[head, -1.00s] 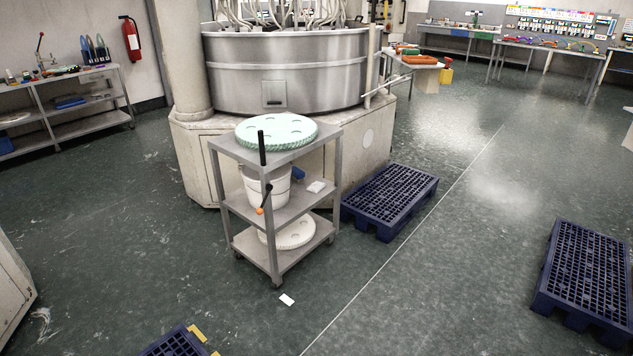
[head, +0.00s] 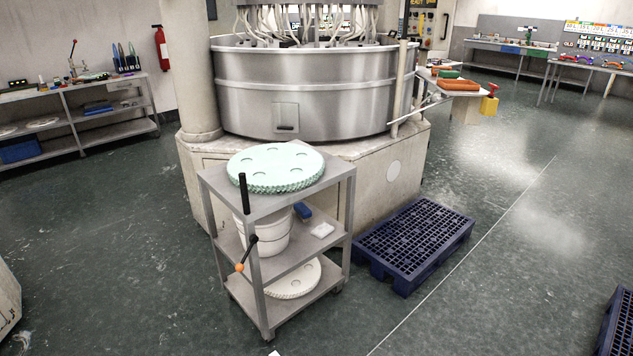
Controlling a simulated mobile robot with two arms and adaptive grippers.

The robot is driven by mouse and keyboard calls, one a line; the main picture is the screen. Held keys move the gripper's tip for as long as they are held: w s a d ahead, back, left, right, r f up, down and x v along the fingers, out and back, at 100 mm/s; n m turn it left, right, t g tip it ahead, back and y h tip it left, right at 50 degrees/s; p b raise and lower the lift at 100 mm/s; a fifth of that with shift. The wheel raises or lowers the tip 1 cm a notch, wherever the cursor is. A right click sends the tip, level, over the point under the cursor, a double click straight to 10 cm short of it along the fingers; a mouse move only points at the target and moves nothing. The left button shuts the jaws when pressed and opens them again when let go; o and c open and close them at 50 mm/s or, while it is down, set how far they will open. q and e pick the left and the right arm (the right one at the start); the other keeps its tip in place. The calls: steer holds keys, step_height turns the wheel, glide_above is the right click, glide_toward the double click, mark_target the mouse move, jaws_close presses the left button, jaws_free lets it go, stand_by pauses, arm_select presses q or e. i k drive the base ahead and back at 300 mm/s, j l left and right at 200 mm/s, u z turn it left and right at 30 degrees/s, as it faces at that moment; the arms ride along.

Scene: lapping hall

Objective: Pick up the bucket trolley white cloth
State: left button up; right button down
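The grey three-level trolley (head: 282,270) stands in front of the big machine. A small folded white cloth (head: 322,230) lies on its middle shelf, at the right, next to a blue item (head: 302,210). A white bucket (head: 266,233) stands on the same shelf to the left of the cloth, partly hidden by the trolley's post and top.
Mint-green toothed discs (head: 275,167) lie on the trolley top and a white disc (head: 294,281) on its bottom shelf. A black upright handle (head: 244,194) and an orange-tipped lever (head: 247,254) are at its front left. A blue pallet (head: 416,243) stands at its right. Floor in front is mostly clear.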

mark_target(322, 231)
steer(key=i+l+u, duration=0.1)
steer(key=i+l, duration=0.2)
steer(key=i+l+u, duration=0.1)
steer(key=i+l, duration=0.15)
steer(key=l, duration=0.15)
steer(key=i+l+u, duration=0.1)
steer(key=i+l, duration=0.15)
steer(key=l, duration=0.15)
steer(key=i+l+u, duration=0.1)
steer(key=i+l, duration=0.15)
steer(key=l, duration=0.15)
steer(key=i+l+u, duration=0.1)
steer(key=i+l, duration=0.15)
steer(key=l, duration=0.15)
